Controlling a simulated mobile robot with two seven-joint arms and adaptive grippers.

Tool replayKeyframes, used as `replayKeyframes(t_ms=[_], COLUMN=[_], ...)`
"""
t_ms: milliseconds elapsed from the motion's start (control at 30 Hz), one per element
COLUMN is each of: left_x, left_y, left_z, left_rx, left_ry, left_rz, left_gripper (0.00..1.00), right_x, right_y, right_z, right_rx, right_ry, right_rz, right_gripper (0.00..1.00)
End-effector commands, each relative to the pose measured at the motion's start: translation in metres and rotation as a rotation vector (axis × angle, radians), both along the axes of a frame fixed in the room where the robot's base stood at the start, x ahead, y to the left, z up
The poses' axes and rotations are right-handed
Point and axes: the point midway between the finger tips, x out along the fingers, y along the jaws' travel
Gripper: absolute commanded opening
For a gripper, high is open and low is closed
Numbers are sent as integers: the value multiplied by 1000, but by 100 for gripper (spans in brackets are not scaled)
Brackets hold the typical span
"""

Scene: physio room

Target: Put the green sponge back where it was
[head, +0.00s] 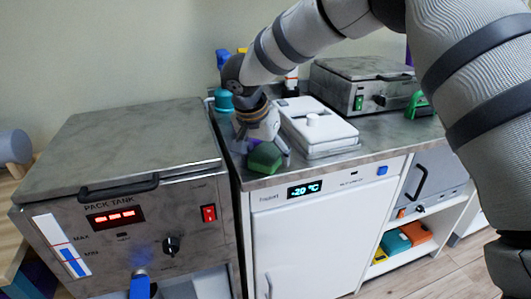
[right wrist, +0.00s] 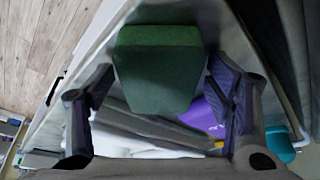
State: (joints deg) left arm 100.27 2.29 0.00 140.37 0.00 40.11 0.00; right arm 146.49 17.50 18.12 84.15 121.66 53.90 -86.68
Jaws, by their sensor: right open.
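The green sponge (head: 265,158) is a dark green block at the front left of the grey counter top (head: 375,140), close to its front edge. In the right wrist view the sponge (right wrist: 160,70) lies between the two fingers, with a narrow gap showing on each side. My right gripper (head: 267,146) points down at the sponge and is open around it, not closed on it. Its body partly hides the sponge from the head view. My left gripper is not in view.
A white lidded container (head: 318,125) stands right of my gripper, with a metal-topped box (head: 362,85) behind it. A teal item (head: 223,98) is behind the gripper. The pack tank (head: 125,160) stands left of the counter. Bare counter lies right of the white container.

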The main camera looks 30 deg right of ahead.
Motion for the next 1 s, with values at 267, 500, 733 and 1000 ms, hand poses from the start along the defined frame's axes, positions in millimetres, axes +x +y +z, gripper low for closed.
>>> replayKeyframes(t_ms=[267, 500, 733, 1000], left_x=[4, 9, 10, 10], left_y=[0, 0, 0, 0], left_z=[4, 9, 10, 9], left_rx=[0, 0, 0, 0], left_ry=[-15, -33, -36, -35], left_rz=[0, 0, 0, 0], left_gripper=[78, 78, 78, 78], right_x=[-5, -19, -24, -24], right_y=[10, 31, 39, 40], right_z=[38, 96, 116, 116], right_rx=[1, 0, 0, 0], right_ry=[-9, -6, 0, 1], right_rz=[1, 0, 0, 0], right_gripper=[73, 73, 73, 73])
